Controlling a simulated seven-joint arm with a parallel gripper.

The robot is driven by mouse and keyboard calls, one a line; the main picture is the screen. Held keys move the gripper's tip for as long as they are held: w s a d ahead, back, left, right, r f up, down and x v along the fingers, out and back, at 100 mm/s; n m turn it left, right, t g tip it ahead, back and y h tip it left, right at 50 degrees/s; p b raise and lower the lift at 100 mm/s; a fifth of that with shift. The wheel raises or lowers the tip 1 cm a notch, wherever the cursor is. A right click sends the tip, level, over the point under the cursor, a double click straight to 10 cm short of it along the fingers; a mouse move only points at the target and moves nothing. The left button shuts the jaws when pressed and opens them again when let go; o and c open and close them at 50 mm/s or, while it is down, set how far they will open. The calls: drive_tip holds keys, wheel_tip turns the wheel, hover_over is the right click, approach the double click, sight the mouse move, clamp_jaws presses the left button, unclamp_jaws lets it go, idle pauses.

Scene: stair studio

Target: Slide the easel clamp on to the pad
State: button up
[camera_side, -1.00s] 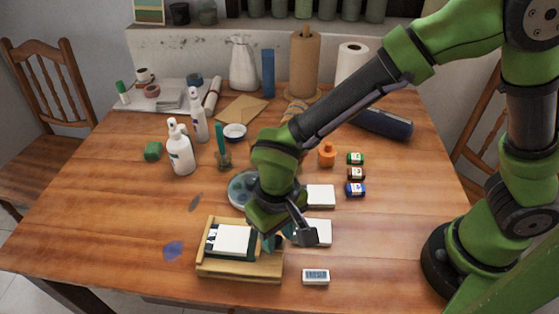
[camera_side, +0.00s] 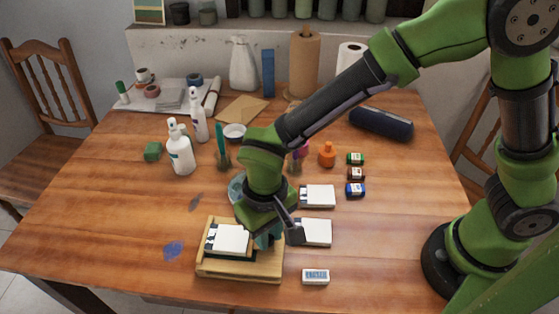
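The pad (camera_side: 228,238) is a white sheet block with a dark edge. It lies on a wooden easel board (camera_side: 238,272) with raised edges, at the front of the table. My gripper (camera_side: 266,240) is low at the right side of the easel board, close to the pad's right edge. Its fingertips are mostly hidden by my wrist, so I cannot see whether they are open or shut. A teal part shows at the fingertips, but I cannot tell whether it is the clamp or a finger.
White pads (camera_side: 316,232) lie right of the easel, with a small white labelled block (camera_side: 315,277) in front. Paint jars (camera_side: 355,190), an orange bottle (camera_side: 327,155) and white bottles (camera_side: 181,152) stand farther back. The table's left front is clear apart from paint stains.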

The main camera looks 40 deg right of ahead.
drive_tip(key=o, duration=0.4)
drive_tip(key=shift+a, duration=0.1)
wheel_tip(320, 180, up, 17)
idle(0.4)
drive_tip(key=shift+w, duration=0.1)
drive_tip(key=s+d+m+t, duration=0.1)
drive_tip(key=d+t, duration=0.1)
drive_tip(key=d, duration=0.6)
drive_tip(key=s+d+r+m+t+y, duration=0.1)
drive_tip(key=s+d+t, duration=0.1)
drive_tip(key=d, duration=0.6)
drive_tip(key=s+d+r+m+t+y, duration=0.1)
drive_tip(key=d+m+t, duration=0.1)
drive_tip(key=d, duration=0.6)
drive_tip(key=shift+s+d+t, duration=0.2)
drive_tip(key=shift+s+t, duration=0.2)
drive_tip(key=shift+t, duration=0.2)
